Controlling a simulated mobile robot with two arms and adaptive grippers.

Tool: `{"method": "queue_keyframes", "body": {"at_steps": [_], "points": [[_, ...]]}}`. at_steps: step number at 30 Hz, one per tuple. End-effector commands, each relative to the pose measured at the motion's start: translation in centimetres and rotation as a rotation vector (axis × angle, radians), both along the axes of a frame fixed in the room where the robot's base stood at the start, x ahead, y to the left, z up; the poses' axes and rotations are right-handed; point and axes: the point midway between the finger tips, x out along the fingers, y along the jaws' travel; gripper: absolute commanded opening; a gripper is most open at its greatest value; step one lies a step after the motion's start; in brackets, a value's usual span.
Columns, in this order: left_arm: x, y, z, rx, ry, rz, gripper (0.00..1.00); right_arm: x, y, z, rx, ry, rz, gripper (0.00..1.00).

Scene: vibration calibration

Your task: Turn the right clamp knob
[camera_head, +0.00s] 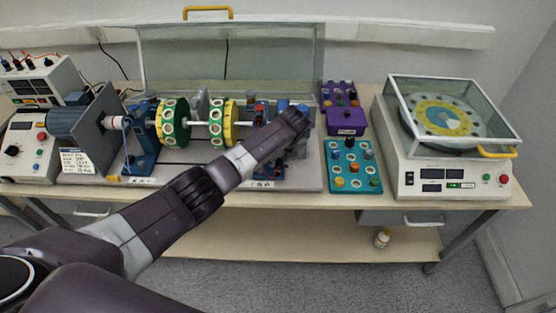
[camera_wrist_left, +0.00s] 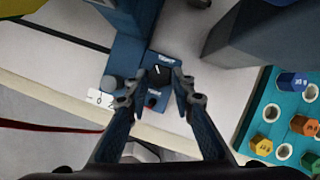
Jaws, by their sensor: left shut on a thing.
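The right clamp knob (camera_wrist_left: 158,76) is a small black knob with a white mark, on the blue right support (camera_wrist_left: 128,58) with a label above it. My left gripper (camera_wrist_left: 159,82) is around the knob, one finger on each side, and is shut on it. In the head view my left arm reaches over the bench to the right end of the shaft rig, and the left gripper (camera_head: 296,146) is mostly behind the wrist. The knob is hidden there; part of the blue support (camera_head: 266,172) shows. My right gripper is not in view.
The rotor shaft with green and yellow discs (camera_head: 174,122) lies left of the gripper. A teal tray (camera_head: 342,185) of coloured weights and a purple block (camera_head: 346,122) stand close on the right. A balancing machine (camera_head: 450,165) is farther right. A raised clear cover (camera_head: 275,55) stands behind.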

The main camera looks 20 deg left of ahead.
Motion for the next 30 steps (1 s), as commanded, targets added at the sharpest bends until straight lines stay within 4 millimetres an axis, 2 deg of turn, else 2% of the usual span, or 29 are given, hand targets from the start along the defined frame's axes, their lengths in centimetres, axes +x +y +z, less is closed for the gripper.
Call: {"method": "queue_keyframes", "body": {"at_steps": [12, 30], "points": [[0.4, -0.4, -0.6, -0.001, -0.001, 0.379, 0.0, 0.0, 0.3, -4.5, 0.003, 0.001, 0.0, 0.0], [0.7, -0.5, -0.7, -0.002, -0.002, 0.678, 0.0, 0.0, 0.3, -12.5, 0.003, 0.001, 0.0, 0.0]]}}
